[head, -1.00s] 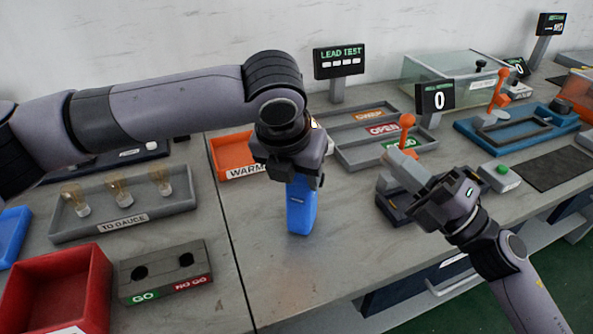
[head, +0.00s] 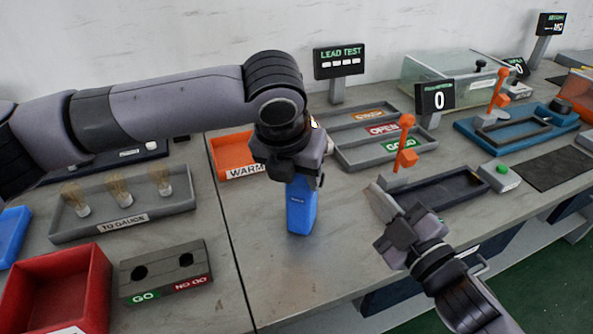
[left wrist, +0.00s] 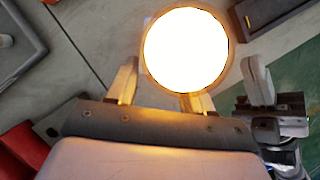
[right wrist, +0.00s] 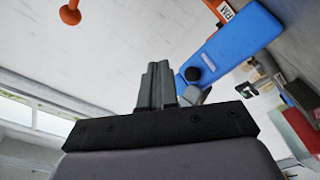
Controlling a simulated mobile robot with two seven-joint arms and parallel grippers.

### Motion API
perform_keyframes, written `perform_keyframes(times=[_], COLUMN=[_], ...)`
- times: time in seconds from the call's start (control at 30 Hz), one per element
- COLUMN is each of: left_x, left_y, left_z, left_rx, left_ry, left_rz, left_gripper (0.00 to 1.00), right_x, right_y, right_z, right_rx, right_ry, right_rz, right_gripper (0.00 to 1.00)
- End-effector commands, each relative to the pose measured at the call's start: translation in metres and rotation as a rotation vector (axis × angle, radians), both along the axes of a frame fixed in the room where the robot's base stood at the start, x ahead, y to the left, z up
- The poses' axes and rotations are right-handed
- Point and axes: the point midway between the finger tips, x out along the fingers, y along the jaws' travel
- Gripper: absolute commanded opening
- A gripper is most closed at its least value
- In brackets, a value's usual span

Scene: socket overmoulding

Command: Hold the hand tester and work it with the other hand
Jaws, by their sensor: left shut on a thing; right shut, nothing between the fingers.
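The blue hand tester (head: 302,208) hangs upright below my left gripper (head: 296,178), which is shut on its upper part. In the left wrist view a bright glowing round disc (left wrist: 186,50) sits between the left fingers and hides most of what is behind it. My right gripper (head: 380,200) is shut and empty, to the right of the tester and apart from it in the head view.
An orange WARM tray (head: 232,158) lies behind the left gripper. A dark fixture with an orange lever (head: 405,145) stands behind the right gripper. Left are a tray of bulbs (head: 190,200), a GO/NO GO block (head: 165,270) and a red bin (head: 60,285). The front middle bench is bare.

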Motion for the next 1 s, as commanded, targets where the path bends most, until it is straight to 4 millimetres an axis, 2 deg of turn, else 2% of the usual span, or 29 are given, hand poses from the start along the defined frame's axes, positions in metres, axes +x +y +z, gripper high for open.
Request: perform_keyframes(times=[0.2, 0.4, 0.6, 1.0], left_x=[0.000, 0.000, 0.000, 0.000], left_y=[0.000, 0.000, 0.000, 0.000], left_z=[0.001, 0.001, 0.001, 0.001], left_rx=[-0.001, -0.001, -0.001, -0.001], left_ry=[-0.002, -0.002, -0.002, -0.002], left_rz=[0.000, 0.000, 0.000, 0.000], left_gripper=[0.10, 0.10, 0.10, 0.10], right_x=[0.010, 0.017, 0.020, 0.020], right_y=[0.032, 0.052, 0.060, 0.061], right_z=[0.001, 0.001, 0.001, 0.001], right_rx=[0.004, 0.000, -0.001, -0.002], right_ry=[-0.003, -0.002, -0.003, -0.003], right_rz=[0.000, 0.001, 0.001, 0.001], right_gripper=[0.00, 0.00, 0.00, 0.00])
